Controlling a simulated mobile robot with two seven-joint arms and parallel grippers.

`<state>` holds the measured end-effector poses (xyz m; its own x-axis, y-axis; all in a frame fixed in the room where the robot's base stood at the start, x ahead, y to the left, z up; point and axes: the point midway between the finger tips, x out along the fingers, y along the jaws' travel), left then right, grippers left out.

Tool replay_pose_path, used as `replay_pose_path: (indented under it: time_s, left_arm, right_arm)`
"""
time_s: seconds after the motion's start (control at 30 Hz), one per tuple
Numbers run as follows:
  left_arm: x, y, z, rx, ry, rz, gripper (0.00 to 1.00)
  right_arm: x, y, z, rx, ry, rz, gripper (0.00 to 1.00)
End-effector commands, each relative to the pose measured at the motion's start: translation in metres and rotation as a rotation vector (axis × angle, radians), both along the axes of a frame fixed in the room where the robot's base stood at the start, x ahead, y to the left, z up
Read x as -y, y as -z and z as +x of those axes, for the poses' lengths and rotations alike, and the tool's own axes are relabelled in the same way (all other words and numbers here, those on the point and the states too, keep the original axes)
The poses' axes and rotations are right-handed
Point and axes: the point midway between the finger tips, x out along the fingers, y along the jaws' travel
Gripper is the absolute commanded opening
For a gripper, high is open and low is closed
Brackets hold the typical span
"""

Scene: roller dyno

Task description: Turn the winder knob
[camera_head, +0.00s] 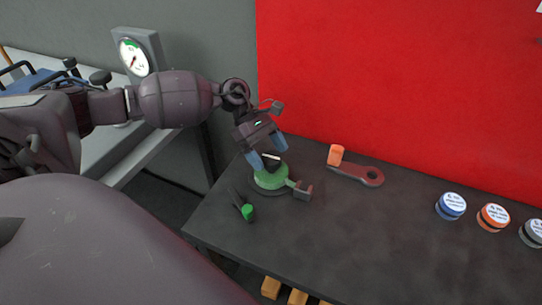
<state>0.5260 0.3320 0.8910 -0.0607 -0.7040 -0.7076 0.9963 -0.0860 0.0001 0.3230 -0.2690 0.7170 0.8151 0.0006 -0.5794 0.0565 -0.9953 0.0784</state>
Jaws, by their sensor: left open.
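The winder (268,181) is a round green device on a dark base, standing on the dark table. A grey block sticks out on its right side. A small dark piece with a white mark, which looks like the winder knob (272,160), shows on top of it. My left gripper (267,152) comes down from above with its blue fingertips apart, one on each side of the top of the winder. I cannot tell whether the fingers touch it, and they partly cover it. My right gripper is out of view.
A dark tool with a green end (247,212) lies left of the winder. Several round tins, including a blue one (451,206), stand at the right. A red wall (400,90) closes the back.

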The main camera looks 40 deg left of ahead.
Motion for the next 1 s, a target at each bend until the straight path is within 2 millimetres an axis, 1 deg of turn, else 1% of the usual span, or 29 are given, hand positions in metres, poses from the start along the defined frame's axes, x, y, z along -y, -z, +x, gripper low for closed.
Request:
replay_pose_path:
  time_s: [0.3,0.5,0.7,1.0]
  left_arm:
    - [-0.041,-0.041,0.003,-0.001,-0.001,0.002,0.79]
    - [-0.059,-0.059,0.005,0.0,0.0,0.001,0.79]
    - [-0.066,-0.066,0.005,-0.001,0.001,0.0,0.79]
    - [-0.066,-0.066,0.005,-0.001,0.001,-0.001,0.79]
  right_arm:
    - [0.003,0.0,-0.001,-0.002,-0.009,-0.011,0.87]
    - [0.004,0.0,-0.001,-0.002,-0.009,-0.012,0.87]
    - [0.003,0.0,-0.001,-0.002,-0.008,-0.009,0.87]
    - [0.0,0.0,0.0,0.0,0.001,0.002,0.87]
